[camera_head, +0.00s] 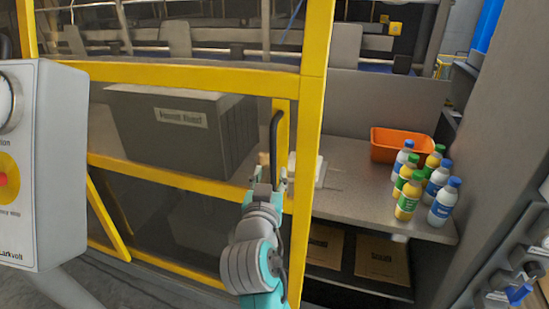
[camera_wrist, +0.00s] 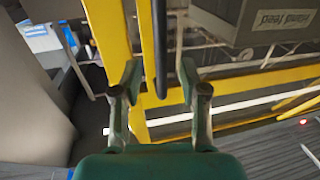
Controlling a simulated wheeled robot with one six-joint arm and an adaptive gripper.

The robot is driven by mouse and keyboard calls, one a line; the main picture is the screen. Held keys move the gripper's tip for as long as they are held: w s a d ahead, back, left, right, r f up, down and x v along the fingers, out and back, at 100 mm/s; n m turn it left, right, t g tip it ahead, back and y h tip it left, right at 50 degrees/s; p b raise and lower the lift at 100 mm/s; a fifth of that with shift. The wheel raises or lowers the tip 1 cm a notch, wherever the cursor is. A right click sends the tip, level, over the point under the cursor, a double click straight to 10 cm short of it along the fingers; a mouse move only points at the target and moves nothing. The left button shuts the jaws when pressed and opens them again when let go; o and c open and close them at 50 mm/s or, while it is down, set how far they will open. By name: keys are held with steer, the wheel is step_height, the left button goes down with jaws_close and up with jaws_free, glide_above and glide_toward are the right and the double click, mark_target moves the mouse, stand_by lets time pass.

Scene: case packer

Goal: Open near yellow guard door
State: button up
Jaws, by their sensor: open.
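The near yellow guard door (camera_head: 210,75) has a yellow frame with clear panels and looks closed in the head view. Its black vertical handle (camera_head: 274,140) is on the door's right stile. My gripper (camera_head: 268,178) is just below the handle's lower part in the head view. In the wrist view my gripper (camera_wrist: 158,85) has its two fingers apart, with the black handle (camera_wrist: 160,45) showing between and beyond them. I cannot tell whether the handle is within the fingers' reach. Nothing is held.
Right of the door, a grey shelf (camera_head: 350,190) carries several bottles (camera_head: 407,195) and an orange bin (camera_head: 385,145). A grey box (camera_head: 180,130) shows behind the door. A control panel (camera_head: 60,165) with a red button stands at left.

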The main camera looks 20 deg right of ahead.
mark_target(273, 161)
steer(key=x, duration=0.7)
jaws_close()
